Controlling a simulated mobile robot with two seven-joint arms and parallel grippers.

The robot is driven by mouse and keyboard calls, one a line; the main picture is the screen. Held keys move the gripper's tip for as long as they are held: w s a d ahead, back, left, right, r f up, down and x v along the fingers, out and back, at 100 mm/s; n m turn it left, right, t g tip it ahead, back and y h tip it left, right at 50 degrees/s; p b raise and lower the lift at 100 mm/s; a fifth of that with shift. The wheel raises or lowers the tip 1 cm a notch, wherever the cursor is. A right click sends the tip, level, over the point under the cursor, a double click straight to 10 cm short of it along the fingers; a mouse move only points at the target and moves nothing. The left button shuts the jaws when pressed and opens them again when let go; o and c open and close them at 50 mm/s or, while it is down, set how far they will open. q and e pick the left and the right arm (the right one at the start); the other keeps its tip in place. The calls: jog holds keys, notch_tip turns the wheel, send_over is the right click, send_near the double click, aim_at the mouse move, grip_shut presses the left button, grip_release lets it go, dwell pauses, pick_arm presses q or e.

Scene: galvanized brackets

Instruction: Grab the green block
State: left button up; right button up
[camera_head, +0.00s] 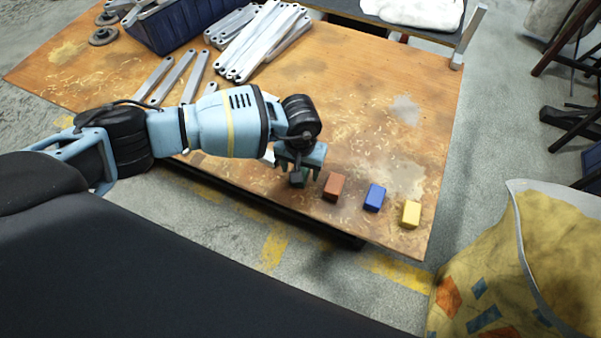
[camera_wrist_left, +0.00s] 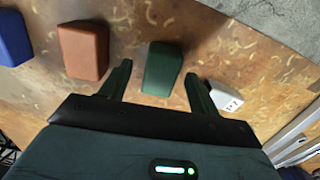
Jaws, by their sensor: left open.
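The green block (camera_wrist_left: 163,68) stands on the wooden table, between and slightly ahead of my left gripper's fingertips (camera_wrist_left: 157,70) in the left wrist view. In the head view the green block (camera_head: 300,180) is mostly hidden under my left gripper (camera_head: 297,176), at the left end of a row of blocks. My left gripper is open, with one finger on each side of the block. I cannot tell whether either finger touches it. My right gripper is not in view.
A brown-red block (camera_head: 334,187), a blue block (camera_head: 374,197) and a yellow block (camera_head: 411,214) stand to the right. A white block (camera_wrist_left: 226,97) lies beside the right finger in the wrist view. Metal brackets (camera_head: 262,40) and a dark blue crate (camera_head: 175,28) are farther back.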

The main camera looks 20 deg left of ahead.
pick_arm(q)
jog(key=shift+f, duration=0.8)
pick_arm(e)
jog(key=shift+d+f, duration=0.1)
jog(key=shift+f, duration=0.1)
pick_arm(q)
jog(key=shift+r, duration=0.1)
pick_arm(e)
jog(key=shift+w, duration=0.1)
pick_arm(q)
jog(key=c, duration=1.1)
jog(key=shift+c, duration=0.2)
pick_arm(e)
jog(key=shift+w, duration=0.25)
